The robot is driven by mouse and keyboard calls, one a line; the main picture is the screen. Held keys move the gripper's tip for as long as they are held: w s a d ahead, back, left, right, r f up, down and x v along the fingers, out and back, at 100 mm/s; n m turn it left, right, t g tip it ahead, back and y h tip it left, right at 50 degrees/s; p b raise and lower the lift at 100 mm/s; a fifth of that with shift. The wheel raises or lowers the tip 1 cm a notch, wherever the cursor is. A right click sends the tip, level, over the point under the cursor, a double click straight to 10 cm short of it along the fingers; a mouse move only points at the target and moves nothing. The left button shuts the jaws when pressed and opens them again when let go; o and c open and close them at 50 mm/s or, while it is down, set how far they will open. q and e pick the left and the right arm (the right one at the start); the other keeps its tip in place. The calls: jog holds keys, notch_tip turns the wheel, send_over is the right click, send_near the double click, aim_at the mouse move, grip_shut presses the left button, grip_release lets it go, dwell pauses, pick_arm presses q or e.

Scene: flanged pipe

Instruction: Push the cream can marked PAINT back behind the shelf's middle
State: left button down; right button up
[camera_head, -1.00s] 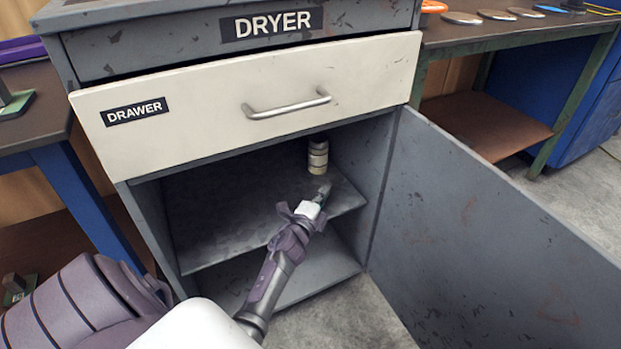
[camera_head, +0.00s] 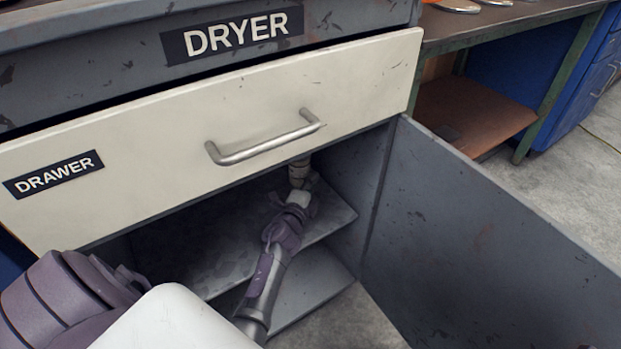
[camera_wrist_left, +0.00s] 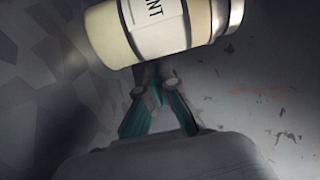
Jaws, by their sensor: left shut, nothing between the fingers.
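The cream can (camera_head: 298,171) stands on the shelf (camera_head: 205,240) inside the open cabinet, towards the right side. Its upper part is hidden behind the drawer front, its lower part behind my left gripper. In the left wrist view the can (camera_wrist_left: 155,30) fills the top, with a white label that reads "NT". My left gripper (camera_wrist_left: 154,80) is shut and empty, its fingertips right at the can's near side. I cannot tell whether they touch it. In the head view the left gripper (camera_head: 308,184) reaches in over the shelf below the drawer. My right gripper is not in view.
The open grey door (camera_head: 480,235) stands out to the right of my arm. The shelf left of the can looks clear.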

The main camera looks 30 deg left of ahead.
pick_arm(q)
jog(key=shift+a, duration=0.2)
jog(key=a, duration=1)
jog(key=shift+a, duration=0.35)
jog(key=shift+d, duration=0.1)
